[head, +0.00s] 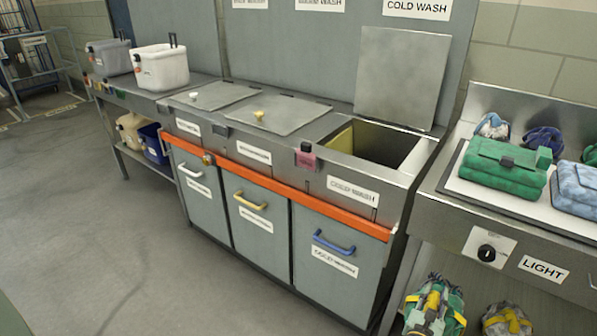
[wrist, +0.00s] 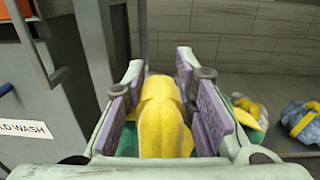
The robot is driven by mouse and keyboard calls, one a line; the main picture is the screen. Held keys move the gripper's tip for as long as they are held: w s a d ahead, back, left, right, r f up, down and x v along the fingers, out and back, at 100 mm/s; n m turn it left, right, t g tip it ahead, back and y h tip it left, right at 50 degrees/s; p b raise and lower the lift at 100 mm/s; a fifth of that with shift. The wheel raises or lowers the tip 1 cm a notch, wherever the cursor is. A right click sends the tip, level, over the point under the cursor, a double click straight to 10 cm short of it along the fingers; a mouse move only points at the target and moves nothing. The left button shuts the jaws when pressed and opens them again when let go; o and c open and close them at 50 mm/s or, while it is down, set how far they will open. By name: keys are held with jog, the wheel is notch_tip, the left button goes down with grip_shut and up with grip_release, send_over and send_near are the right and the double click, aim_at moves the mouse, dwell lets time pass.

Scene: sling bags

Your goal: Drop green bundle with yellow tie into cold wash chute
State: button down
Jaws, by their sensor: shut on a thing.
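In the wrist view, my gripper (wrist: 158,80) is shut on a bundle (wrist: 163,120) with a broad yellow tie; green cloth shows beside and below the tie. The bundle's underside is hidden. In the head view, a green bundle with a yellow tie (head: 437,306) is at the lower right, under the steel table; I cannot tell if it is the held one. The cold wash chute (head: 378,146) is the right opening of the grey cabinet. Its lid (head: 402,78) stands raised under the COLD WASH sign (head: 417,9).
The other two chute lids (head: 276,114) (head: 213,95) lie flat. Folded green cloth (head: 500,172) lies on the right table. The wrist view shows the cabinet (wrist: 40,100) close on the left, and a blue bundle (wrist: 300,118) on the right. Open floor (head: 110,200) fills the left.

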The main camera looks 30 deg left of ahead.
notch_tip(320, 180, up, 5)
jog(key=p, duration=0.4)
jog(key=shift+s+r, duration=0.1)
jog(key=shift+r, duration=0.1)
jog(key=shift+s+f, duration=0.15)
jog(key=shift+f, duration=0.25)
